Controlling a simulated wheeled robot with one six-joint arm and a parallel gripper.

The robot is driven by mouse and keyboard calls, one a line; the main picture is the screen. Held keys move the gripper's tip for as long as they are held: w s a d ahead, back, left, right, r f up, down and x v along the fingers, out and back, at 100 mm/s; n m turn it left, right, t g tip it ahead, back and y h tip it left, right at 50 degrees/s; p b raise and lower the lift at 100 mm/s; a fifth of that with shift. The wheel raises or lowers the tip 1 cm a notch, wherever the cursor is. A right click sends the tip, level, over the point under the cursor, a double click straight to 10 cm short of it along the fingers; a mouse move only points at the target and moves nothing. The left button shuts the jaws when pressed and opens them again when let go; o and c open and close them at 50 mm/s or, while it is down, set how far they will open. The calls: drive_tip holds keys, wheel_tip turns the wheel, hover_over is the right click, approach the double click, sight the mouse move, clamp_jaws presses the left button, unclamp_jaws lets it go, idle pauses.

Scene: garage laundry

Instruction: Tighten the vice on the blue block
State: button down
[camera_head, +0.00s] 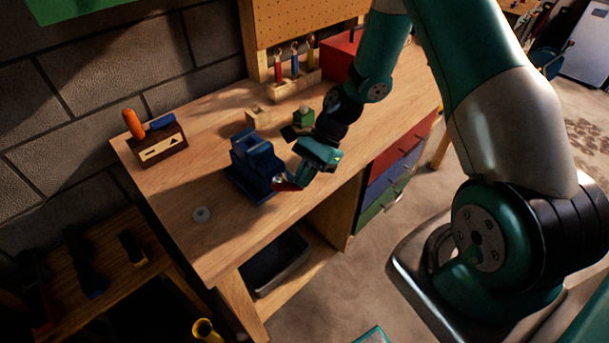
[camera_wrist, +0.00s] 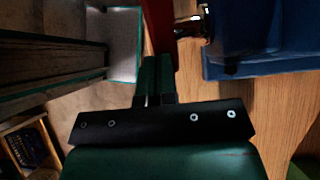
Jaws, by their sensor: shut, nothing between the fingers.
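The blue vice (camera_head: 250,172) stands on the wooden workbench, left of my gripper (camera_head: 299,178). Its blue body (camera_wrist: 240,35) fills the upper right of the wrist view. A metal screw (camera_wrist: 190,27) comes out of it towards a red handle (camera_wrist: 158,28), which also shows in the head view (camera_head: 284,185). My gripper is shut and empty, with its fingertips (camera_wrist: 155,62) at the red handle's lower end in the wrist view. I cannot tell whether they touch. A lighter blue piece (camera_head: 256,147) shows at the vice's top; I cannot clearly separate the block from the jaws.
A wooden block (camera_head: 257,116) and a green-topped block (camera_head: 304,116) stand behind the vice. A tool rack (camera_head: 294,88) and red box (camera_head: 343,58) are farther back. Drawers (camera_head: 392,170) are below.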

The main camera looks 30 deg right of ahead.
sight(302, 190)
drive_tip(key=shift+f+y, duration=0.3)
drive_tip(key=shift+y, duration=0.4)
drive_tip(key=f+g+y+b, duration=0.1)
drive_tip(key=y, duration=0.2)
drive_tip(key=shift+f, duration=0.2)
drive_tip(key=shift+s+a+f, duration=0.2)
drive_tip(key=shift+a+f, duration=0.15)
drive_tip(key=shift+f, duration=0.4)
idle(0.3)
